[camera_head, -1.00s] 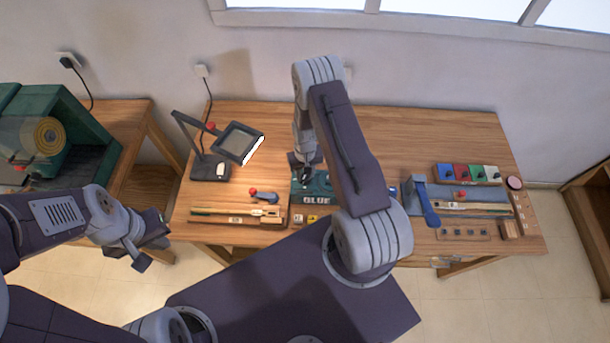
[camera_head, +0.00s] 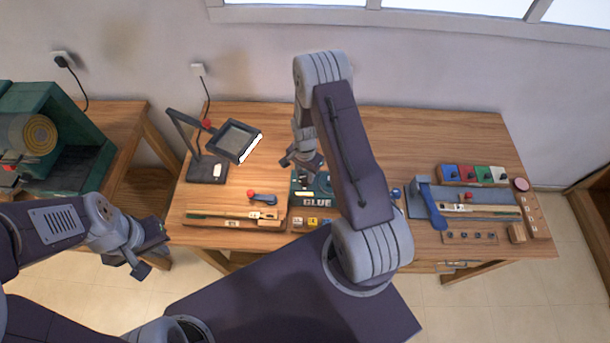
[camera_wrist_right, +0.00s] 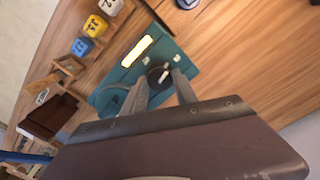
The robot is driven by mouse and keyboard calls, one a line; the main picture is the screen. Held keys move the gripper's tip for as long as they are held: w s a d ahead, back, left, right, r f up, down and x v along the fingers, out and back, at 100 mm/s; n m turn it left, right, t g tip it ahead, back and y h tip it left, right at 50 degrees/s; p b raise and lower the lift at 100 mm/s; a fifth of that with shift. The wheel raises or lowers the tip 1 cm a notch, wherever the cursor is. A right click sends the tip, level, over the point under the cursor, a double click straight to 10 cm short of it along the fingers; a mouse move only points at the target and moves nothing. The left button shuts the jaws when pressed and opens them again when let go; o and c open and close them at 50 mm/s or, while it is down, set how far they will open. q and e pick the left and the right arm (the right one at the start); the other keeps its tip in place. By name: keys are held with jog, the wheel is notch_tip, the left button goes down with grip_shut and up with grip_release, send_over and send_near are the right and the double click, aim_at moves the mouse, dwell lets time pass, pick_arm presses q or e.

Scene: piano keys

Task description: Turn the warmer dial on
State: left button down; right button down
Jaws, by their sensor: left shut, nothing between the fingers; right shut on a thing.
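The glue warmer is a teal box (camera_head: 325,186) marked GLUE, on the workbench in the head view. It also shows in the right wrist view (camera_wrist_right: 108,94), with a glowing pale yellow window (camera_wrist_right: 137,50). Its black round dial (camera_wrist_right: 158,76) has a white pointer mark. My right gripper (camera_wrist_right: 160,80) is over the warmer with one finger on each side of the dial, shut on it. In the head view, my right gripper (camera_head: 302,162) and arm partly hide the warmer. My left gripper (camera_head: 152,255) is shut and empty, off the bench's left front.
A magnifier lamp (camera_head: 232,140) stands at the bench's back left. A wooden tray with a red-knobbed tool (camera_head: 262,198) lies left of the warmer. Number blocks (camera_head: 312,221) sit in front. A blue clamp (camera_head: 430,205) and colour boxes (camera_head: 470,173) are at right. The bench back is clear.

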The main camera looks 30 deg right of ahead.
aim_at(305, 177)
jog(key=shift+w+m+b, duration=0.1)
jog(key=shift+m+b, duration=0.25)
jog(key=shift+m, duration=0.85)
jog(key=shift+r, duration=0.1)
jog(key=c, duration=1)
grip_release()
jog(key=shift+o, duration=0.2)
notch_tip(305, 177, up, 9)
jog(key=b, duration=0.2)
